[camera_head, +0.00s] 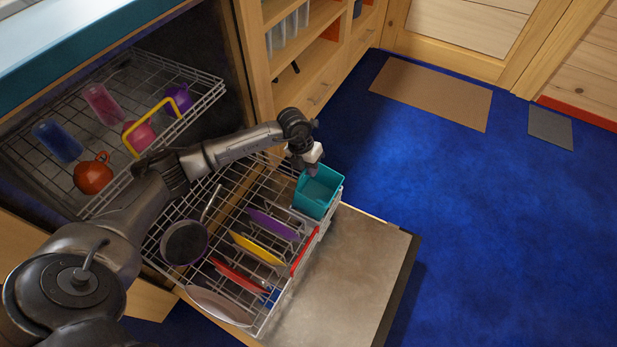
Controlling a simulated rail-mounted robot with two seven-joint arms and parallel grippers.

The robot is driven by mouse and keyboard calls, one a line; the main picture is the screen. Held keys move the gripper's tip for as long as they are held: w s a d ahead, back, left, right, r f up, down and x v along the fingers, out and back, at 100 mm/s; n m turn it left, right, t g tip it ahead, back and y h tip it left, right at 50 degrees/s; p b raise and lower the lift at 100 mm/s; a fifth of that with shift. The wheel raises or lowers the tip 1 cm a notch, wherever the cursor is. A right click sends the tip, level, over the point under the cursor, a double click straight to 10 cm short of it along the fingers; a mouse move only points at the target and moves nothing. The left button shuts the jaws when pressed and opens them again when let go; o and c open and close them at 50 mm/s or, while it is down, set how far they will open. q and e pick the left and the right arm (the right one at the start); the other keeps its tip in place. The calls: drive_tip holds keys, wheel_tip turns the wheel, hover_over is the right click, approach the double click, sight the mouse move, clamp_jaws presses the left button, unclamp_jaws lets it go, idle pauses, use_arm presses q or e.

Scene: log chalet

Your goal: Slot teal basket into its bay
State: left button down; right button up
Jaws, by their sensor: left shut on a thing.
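The teal basket (324,190) is an open box at the far right corner of the dishwasher's lower rack (262,322). My left gripper (311,172) is shut on the basket at its upper rim, with the arm reaching across the rack from the left. The basket looks roughly upright, beside the rack's outer wire wall. I cannot tell whether its bottom rests in the bay, because the basket and gripper hide it. My right gripper is not in view.
The lower rack holds a pan (184,243) and purple (272,223), yellow (258,249) and red (238,277) plates. The upper rack holds cups and a red teapot (93,175). The open dishwasher door (345,275) is bare.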

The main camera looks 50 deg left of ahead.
use_arm(q)
drive_tip(key=f, duration=0.3)
drive_tip(key=a+f+b, duration=0.1)
drive_tip(key=shift+s+f, duration=0.2)
drive_tip(key=shift+s, duration=0.2)
drive_tip(key=c, duration=1.7)
unclamp_jaws()
drive_tip(key=shift+d, duration=0.1)
drive_tip(key=o, duration=0.4)
drive_tip(key=shift+d, duration=0.4)
drive_tip(key=shift+c, duration=0.2)
drive_tip(key=shift+o, duration=0.7)
drive_tip(key=w+p+v, duration=0.1)
drive_tip(key=p+v, duration=0.4)
drive_tip(key=v, duration=0.5)
drive_tip(key=shift+s+r, duration=0.4)
drive_tip(key=shift+r, duration=0.05)
drive_tip(key=shift+o, duration=0.4)
drive_tip(key=shift+p+v, duration=0.3)
drive_tip(key=shift+v, duration=0.6)
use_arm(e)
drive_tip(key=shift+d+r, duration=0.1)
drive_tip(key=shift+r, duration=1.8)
